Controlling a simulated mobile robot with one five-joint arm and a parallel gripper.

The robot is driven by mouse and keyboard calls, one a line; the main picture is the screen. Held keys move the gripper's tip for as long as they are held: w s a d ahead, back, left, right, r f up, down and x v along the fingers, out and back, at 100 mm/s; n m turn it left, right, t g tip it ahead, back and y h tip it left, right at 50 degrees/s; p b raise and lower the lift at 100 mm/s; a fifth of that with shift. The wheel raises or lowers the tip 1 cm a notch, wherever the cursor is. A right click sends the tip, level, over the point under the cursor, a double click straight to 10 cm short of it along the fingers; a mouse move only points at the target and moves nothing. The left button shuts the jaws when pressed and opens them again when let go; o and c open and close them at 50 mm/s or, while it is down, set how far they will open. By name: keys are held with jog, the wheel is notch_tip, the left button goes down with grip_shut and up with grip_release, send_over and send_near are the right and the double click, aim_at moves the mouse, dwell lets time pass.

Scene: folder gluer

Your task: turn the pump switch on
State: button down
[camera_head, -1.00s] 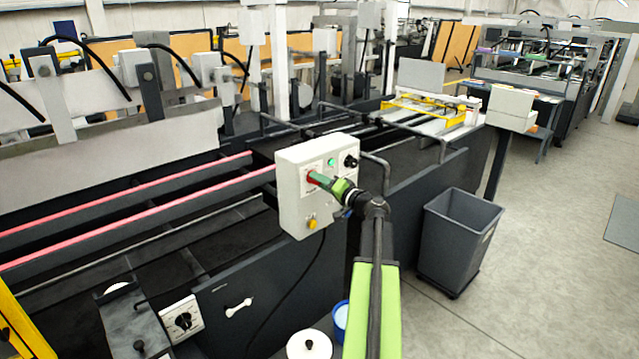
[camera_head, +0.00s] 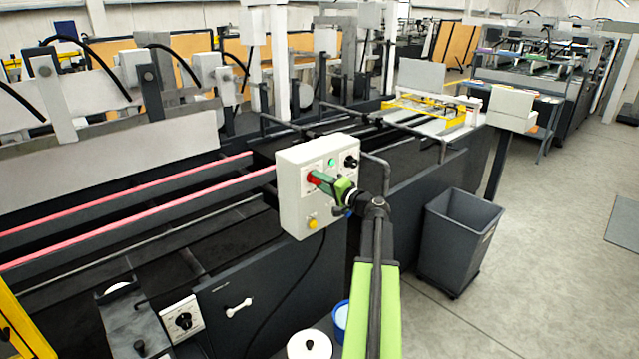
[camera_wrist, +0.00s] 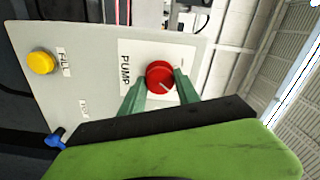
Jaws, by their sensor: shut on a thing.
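The pump switch is a round red knob (camera_wrist: 160,77) with a pale pointer line, beside a PUMP label in the wrist view. It also shows in the head view (camera_head: 313,177), on the front of the white control box (camera_head: 289,211). My gripper (camera_wrist: 158,88) has its two green fingers on either side of the red knob, shut on it. In the head view my gripper (camera_head: 318,179) reaches the box from the right. The wrist view is rolled, so the label reads sideways. The pointer line slants toward the lower right of that picture.
The box also bears a yellow button (camera_wrist: 41,61) labelled FILL, a blue part (camera_wrist: 55,138), a green button (camera_head: 332,162) and a black knob (camera_head: 351,161). A grey bin (camera_head: 457,245) stands right of the machine. A white lidded pot (camera_head: 309,345) is below.

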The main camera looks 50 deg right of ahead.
jog(key=c, duration=0.9)
grip_release()
jog(key=s+a, duration=0.1)
jog(key=s, duration=1.6)
jog(key=shift+s+a, duration=0.15)
